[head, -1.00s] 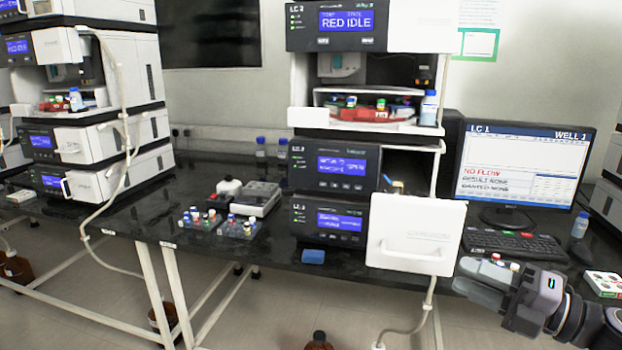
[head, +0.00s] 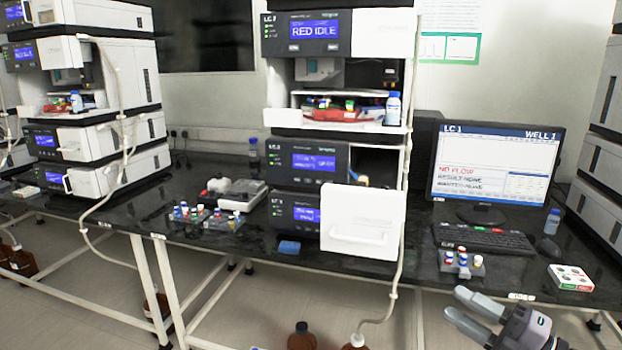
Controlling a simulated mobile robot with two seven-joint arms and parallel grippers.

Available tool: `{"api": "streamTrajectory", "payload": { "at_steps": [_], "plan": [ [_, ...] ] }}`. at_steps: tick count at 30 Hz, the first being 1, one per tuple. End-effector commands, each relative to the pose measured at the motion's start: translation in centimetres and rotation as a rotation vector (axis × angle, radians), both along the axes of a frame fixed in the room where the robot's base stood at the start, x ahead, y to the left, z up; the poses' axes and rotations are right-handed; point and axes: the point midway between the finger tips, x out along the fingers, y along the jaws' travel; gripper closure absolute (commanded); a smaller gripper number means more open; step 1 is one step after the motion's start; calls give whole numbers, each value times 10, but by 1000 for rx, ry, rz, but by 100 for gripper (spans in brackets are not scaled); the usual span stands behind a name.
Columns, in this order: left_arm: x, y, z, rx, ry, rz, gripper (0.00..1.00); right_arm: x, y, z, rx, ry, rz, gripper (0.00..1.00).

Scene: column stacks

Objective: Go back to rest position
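My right gripper (head: 454,301) is at the lower right of the head view, in front of the bench's front edge. Its two grey fingers are spread apart, with nothing seen between them. A small grey vial rack (head: 450,268) with several capped vials stands on the bench beyond the fingertips, clear of them. My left gripper is not in view.
The LC 1 stack (head: 308,168) stands mid-bench with its white door (head: 362,222) swung out at the front. A monitor (head: 495,165), keyboard (head: 483,238), mouse (head: 562,249) and white vial box (head: 570,278) are on the right. Brown bottles (head: 302,338) stand on the floor.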

Motion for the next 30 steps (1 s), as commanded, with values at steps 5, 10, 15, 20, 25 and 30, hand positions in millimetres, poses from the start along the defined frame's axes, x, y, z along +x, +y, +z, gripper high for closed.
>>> {"api": "streamTrajectory", "payload": {
  "at_steps": [5, 10, 15, 20, 25, 30],
  "plan": [
    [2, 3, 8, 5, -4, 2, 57, -17, 13, -59, 275, 261, -144, 65],
    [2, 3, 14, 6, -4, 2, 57, -53, 20, -131, 543, 577, -340, 65],
    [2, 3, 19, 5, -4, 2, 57, -112, 26, -203, 780, 906, -559, 65],
    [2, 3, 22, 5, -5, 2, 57, -168, 35, -248, 927, 1140, -725, 65],
    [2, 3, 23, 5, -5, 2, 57, -198, 40, -268, 997, 1256, -812, 65],
    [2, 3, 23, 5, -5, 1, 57, -202, 41, -271, 1005, 1271, -822, 65]
  ]
}}
